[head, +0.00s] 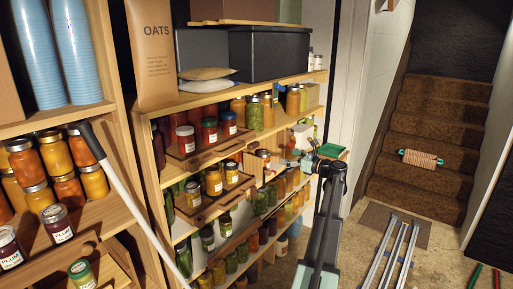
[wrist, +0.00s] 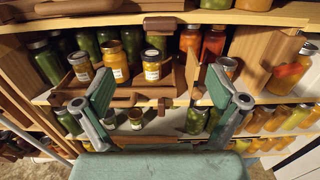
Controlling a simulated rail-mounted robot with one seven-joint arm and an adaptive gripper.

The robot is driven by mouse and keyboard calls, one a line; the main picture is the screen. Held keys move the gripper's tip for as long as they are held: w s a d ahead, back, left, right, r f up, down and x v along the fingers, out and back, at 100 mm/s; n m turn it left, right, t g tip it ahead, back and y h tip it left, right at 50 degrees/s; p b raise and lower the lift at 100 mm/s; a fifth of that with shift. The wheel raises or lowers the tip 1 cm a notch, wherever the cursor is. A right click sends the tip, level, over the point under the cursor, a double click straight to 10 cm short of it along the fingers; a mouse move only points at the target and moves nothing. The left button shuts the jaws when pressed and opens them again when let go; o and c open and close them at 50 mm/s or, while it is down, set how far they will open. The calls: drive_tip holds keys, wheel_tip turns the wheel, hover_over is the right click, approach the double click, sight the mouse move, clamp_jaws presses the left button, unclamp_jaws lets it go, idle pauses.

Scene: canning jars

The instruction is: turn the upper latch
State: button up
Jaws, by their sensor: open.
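In the wrist view a dark brown block (wrist: 160,24) sits at the front edge of the upper shelf, near the top middle; it looks like the upper latch, but its turn is hard to read. A second, smaller brown piece (wrist: 161,108) shows lower, by the front of the lower jar tray (wrist: 122,100). My gripper (wrist: 161,92) is open and empty, its green-padded fingers wide apart in front of the lower tray. The upper block shows beyond the fingers, apart from them. In the head view my gripper (head: 322,158) is at the shelf's right end, partly hidden by my arm.
Jars stand close on the shelves, on the upper tray (head: 205,151) and lower tray (head: 212,208). A wooden panel (wrist: 254,58) stands right of the gripper. A white pole (head: 130,195) leans at left. Metal rails (head: 394,255) lie on the floor before the stairs (head: 425,130).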

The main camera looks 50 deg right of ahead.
sight(256, 146)
drive_tip(key=w+p, duration=0.2)
drive_tip(key=w, duration=0.6)
drive_tip(key=w+p, duration=0.2)
drive_tip(key=w, duration=0.5)
drive_tip(key=shift+w+d, duration=0.2)
drive_tip(key=shift+w, duration=0.2)
drive_tip(key=shift+w+f, duration=0.1)
drive_tip(key=shift+w, duration=0.75)
drive_tip(key=c, duration=1.1)
